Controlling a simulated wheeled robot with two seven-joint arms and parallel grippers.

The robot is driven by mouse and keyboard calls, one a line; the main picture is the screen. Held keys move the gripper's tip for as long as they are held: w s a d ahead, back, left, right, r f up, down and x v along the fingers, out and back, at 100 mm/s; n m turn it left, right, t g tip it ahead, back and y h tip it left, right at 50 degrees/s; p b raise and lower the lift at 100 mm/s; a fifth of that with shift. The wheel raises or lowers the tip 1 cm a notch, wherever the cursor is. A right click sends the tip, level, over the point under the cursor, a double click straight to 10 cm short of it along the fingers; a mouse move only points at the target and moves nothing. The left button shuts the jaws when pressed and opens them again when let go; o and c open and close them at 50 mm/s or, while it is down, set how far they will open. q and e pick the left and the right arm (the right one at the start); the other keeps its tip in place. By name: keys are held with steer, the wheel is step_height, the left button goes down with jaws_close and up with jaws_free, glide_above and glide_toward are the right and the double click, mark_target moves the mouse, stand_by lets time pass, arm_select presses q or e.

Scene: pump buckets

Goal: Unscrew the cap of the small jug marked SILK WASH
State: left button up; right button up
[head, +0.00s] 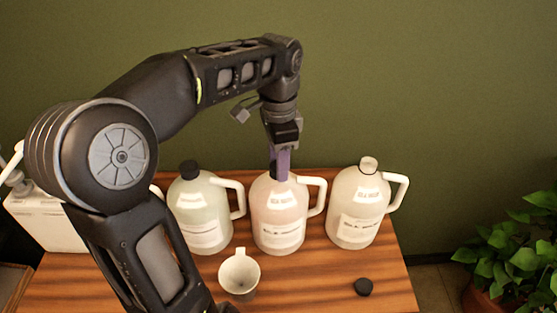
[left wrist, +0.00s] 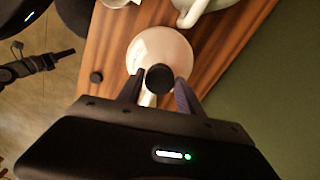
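Three pale jugs with white handles stand in a row on the wooden table. The middle pinkish jug (head: 280,220) is under my left gripper (head: 281,170); its upper marking is too blurred to read surely. In the left wrist view, this jug's dark cap (left wrist: 159,78) sits on the neck between the two fingers of my left gripper (left wrist: 160,88). The fingers are apart, one on each side of the cap, with a slight gap seeming to show. The right jug (head: 357,207) has a pale top without a dark cap. My right gripper is not seen.
The left jug (head: 199,212) wears a black cap (head: 189,170). A white cup (head: 239,275) stands in front of the jugs. A loose black cap (head: 363,287) lies near the table's front right. A green wall is behind, and a leafy plant (head: 525,250) stands right of the table.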

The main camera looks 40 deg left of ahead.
arm_select(q)
steer(key=c, duration=0.9)
steer(key=shift+o, duration=0.2)
steer(key=n, duration=0.6)
steer(key=shift+n, duration=0.4)
steer(key=n, duration=0.8)
steer(key=shift+r+b, duration=0.1)
steer(key=shift+b, duration=0.2)
steer(key=o, duration=1.3)
